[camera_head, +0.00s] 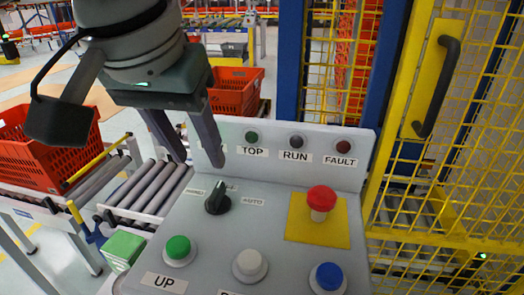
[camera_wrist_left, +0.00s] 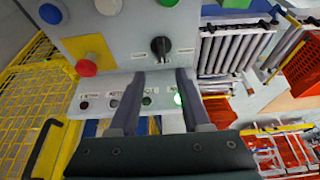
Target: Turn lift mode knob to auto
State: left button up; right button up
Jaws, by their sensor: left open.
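The black lift mode knob (camera_head: 217,198) sits on the grey control panel (camera_head: 190,225), between a label at its left and the AUTO label (camera_head: 253,202) at its right. Its grip points roughly up, leaning slightly right, toward a partly hidden middle label. My left gripper (camera_head: 201,160) is open and empty, above and in front of the panel's back plate, its fingers apart from the knob in the picture. In the left wrist view the knob (camera_wrist_left: 161,47) shows just beyond the gap between the two fingertips (camera_wrist_left: 161,74). My right gripper is not seen.
The panel also has a green UP button (camera_head: 178,249), a white button (camera_head: 250,265), a blue button (camera_head: 328,277) and a red mushroom button (camera_head: 321,200). Indicator lamps line the back plate. A yellow mesh fence (camera_head: 440,190) stands right; rollers and orange totes (camera_head: 45,145) lie left.

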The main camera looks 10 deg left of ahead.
aim_at(216, 191)
pick_arm(q)
jog(key=x, duration=1)
jog(key=shift+a+b, duration=0.15)
jog(key=shift+b, duration=0.2)
jog(key=shift+c, duration=0.4)
grip_shut()
